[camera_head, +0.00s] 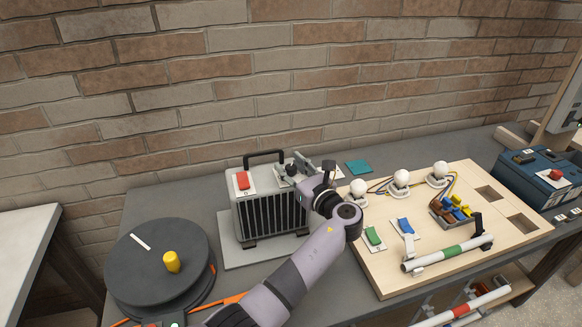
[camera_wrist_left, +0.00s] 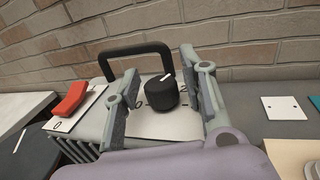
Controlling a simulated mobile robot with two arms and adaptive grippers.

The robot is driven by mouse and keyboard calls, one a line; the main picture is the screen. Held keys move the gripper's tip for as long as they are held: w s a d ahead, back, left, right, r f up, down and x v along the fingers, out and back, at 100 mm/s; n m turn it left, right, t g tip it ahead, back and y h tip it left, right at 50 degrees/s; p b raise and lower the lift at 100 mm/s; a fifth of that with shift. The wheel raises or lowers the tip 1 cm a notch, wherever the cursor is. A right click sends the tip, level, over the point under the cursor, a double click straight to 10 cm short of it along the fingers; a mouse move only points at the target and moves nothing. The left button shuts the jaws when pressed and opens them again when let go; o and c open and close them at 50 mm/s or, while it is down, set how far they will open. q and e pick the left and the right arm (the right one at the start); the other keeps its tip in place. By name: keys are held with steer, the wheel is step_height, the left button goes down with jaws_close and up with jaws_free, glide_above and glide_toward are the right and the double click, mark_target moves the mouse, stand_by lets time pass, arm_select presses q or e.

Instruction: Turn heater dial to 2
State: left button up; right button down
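The heater (camera_head: 268,216) is a grey box with a black grille and a black carry handle, standing on the bench. Its black round dial (camera_wrist_left: 162,93) has a white pointer line and sits on a white plate with marks; a "0" shows to its left, and other marks are partly hidden. My left gripper (camera_head: 298,167) is over the heater's top. In the left wrist view its two fingers (camera_wrist_left: 163,80) are spread, one on each side of the dial, with gaps visible between. My right gripper is in neither view.
A red rocker switch (camera_wrist_left: 70,98) sits left of the dial. A dark cable reel (camera_head: 160,265) with a yellow knob stands left of the heater. A wooden board (camera_head: 385,270) with bulbs and switches lies to the right. A brick wall is behind.

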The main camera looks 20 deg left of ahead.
mark_target(291, 167)
arm_select(q)
steer(key=shift+o, duration=0.5)
steer(key=shift+r, duration=0.2)
step_height(291, 167, up, 10)
steer(key=shift+f, duration=0.2)
steer(key=shift+r, duration=0.1)
